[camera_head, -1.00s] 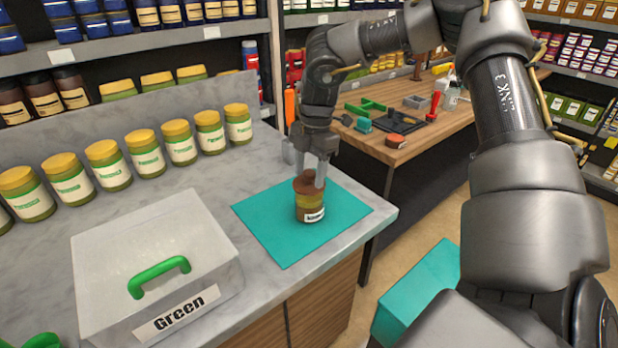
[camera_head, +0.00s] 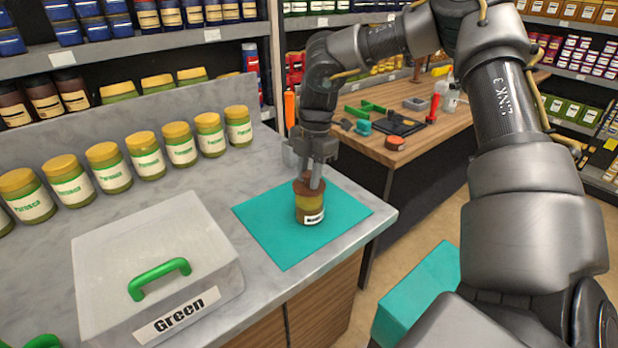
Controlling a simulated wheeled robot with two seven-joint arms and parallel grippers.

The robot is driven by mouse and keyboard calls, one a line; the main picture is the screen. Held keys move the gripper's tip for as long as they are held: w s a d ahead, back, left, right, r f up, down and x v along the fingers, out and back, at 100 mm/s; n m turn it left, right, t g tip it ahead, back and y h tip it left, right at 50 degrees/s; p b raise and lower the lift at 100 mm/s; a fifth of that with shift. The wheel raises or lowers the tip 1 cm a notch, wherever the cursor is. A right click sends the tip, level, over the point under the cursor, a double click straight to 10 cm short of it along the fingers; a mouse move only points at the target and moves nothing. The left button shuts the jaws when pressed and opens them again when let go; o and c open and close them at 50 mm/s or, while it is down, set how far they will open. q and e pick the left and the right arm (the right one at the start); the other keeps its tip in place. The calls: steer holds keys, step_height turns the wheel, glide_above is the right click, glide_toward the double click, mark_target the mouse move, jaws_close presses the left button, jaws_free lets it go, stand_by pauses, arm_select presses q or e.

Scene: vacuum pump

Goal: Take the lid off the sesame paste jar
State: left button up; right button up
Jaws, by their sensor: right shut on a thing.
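A small jar (camera_head: 309,208) with brown and yellow bands and a white label stands upright on a teal mat (camera_head: 270,227). Its reddish-brown lid (camera_head: 301,188) sits on top of the jar, with no clear gap between them. My right gripper (camera_head: 312,184) points straight down from above and is shut on the lid; its fingers hide part of it. My left gripper does not show.
A lidded box (camera_head: 90,250) labelled Green stands at front left. A row of yellow-lidded jars (camera_head: 145,157) lines the back of the counter. A wooden table (camera_head: 440,138) with tools stands behind, right. The mat around the jar is clear.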

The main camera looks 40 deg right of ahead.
step_height(320, 180, up, 11)
steer(key=b, duration=0.1)
step_height(320, 180, up, 17)
steer(key=p, duration=1.1)
glide_above(309, 172)
steer(key=shift+s+a, duration=0.15)
steer(key=shift+f, duration=0.1)
